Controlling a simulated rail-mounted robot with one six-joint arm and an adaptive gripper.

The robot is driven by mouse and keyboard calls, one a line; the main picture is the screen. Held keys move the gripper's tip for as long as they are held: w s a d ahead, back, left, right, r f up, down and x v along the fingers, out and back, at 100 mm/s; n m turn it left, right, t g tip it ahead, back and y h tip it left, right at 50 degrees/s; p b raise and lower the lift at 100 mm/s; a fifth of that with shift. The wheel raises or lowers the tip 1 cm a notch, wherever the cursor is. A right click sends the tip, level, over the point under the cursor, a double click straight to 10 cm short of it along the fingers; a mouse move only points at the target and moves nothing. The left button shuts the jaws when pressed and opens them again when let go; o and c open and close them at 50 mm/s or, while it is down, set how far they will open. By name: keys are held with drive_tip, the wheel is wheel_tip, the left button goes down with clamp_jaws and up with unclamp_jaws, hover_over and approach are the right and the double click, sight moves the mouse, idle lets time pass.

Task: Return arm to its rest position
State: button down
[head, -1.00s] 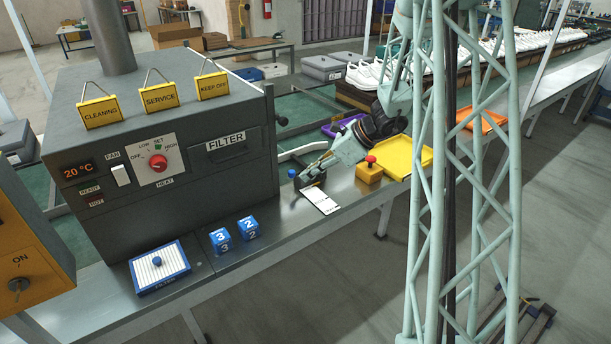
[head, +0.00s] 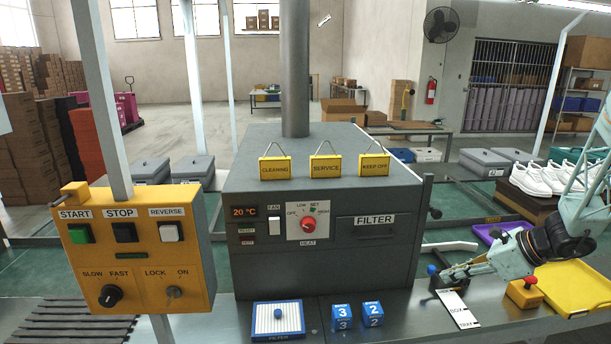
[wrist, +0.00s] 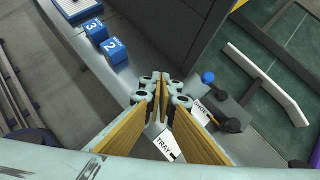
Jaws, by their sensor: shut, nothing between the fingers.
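My gripper (head: 448,274) is at the right in the head view, low over the metal bench and pointing left and down. Its light teal arm comes in from the right edge. In the wrist view my gripper (wrist: 161,78) has its yellow-padded fingers together at the tips, with nothing between them. A white label card (head: 458,309) lies on the bench just in front of the gripper; it also shows in the wrist view (wrist: 168,146), reading TRAY. A small blue knob (head: 432,270) is beside the fingertips; the wrist view shows it too (wrist: 208,77).
A grey heater box (head: 330,262) stands left of my gripper. Blue number cubes (head: 342,316) and a filter tray (head: 257,335) sit before it. A yellow box with a red button (head: 524,293) and a yellow tray (head: 565,305) are at right. A control panel (head: 140,262) is at left.

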drive_tip(key=s+a+r+n+g, duration=0.2)
drive_tip(key=s+a+r+n, duration=0.5)
drive_tip(key=s+a+r, duration=0.3)
drive_tip(key=s+a+r+n+g, duration=0.1)
drive_tip(key=s+a+r+n, duration=0.55)
drive_tip(key=a+r, duration=0.55)
drive_tip(key=s+a+r+n+h, duration=0.1)
drive_tip(key=s+r+n+h, duration=0.2)
drive_tip(key=s, duration=1.1)
drive_tip(key=s+a+r+n+h, duration=0.2)
drive_tip(key=s+r+n, duration=0.1)
drive_tip(key=s+n, duration=0.7)
drive_tip(key=shift+s+a+r+t+h, duration=0.2)
drive_tip(key=shift+s+t+h, duration=0.2)
drive_tip(key=shift+s, duration=1.5)
drive_tip(key=shift+d+n, duration=0.15)
drive_tip(key=shift+n, duration=0.1)
